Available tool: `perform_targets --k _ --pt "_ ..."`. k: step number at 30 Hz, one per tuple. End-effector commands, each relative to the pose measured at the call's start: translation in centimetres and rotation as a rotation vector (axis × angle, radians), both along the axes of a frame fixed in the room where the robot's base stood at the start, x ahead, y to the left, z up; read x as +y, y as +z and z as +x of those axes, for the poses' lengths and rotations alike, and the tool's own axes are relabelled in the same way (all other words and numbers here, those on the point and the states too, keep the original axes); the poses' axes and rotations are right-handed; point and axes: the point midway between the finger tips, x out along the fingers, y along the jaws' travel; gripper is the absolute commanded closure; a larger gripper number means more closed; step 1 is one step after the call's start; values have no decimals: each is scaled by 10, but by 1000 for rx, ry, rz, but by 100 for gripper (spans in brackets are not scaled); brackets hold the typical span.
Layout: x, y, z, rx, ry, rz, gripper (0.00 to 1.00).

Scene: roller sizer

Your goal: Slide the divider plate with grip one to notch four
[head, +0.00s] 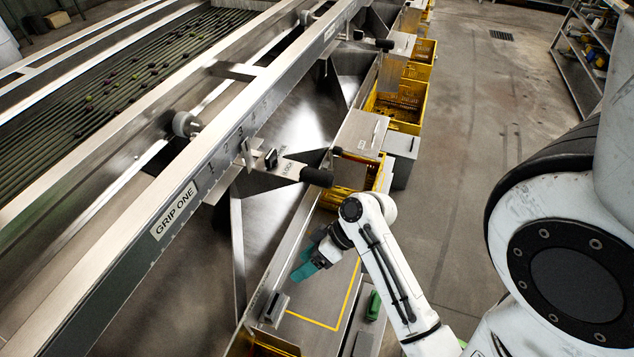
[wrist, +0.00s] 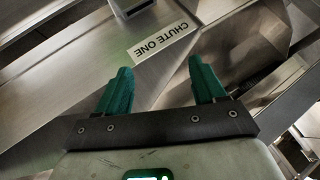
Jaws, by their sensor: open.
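A steel bracket with a black grip (head: 316,177) juts out from the rail near the 3 and 4 marks; the exact notch is unclear. Lettering and a small black block (head: 271,158) sit on the bracket. The divider plate's edges are hard to separate from the steel panels below. My gripper (head: 308,264) is below and in front of the grip, apart from it. Its teal fingers are open and empty in the wrist view (wrist: 160,82).
A CHUTE ONE label (wrist: 164,40) is on steel beyond the fingers, with a small steel block (wrist: 130,8) above. Yellow crates (head: 402,104) stand along the right side. Rollers carrying small produce (head: 125,72) lie at upper left. The floor at right is open.

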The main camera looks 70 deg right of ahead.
Motion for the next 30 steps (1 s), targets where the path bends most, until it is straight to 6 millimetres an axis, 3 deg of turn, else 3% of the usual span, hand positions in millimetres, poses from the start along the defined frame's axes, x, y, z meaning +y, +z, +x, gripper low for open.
perform_targets --k 1,5,9,15,19,22,30 --pt "-20 -1 0 -79 -45 9 31" --pt "-65 12 -4 -312 -130 -3 31" --pt "-118 35 -24 -557 -242 -76 31" --pt "-168 64 -60 -788 -362 -207 31" --pt "-181 75 -74 -854 -398 -254 31" --pt "-184 78 -73 -870 -404 -266 31" --pt "-186 80 -34 -868 -402 -262 31"
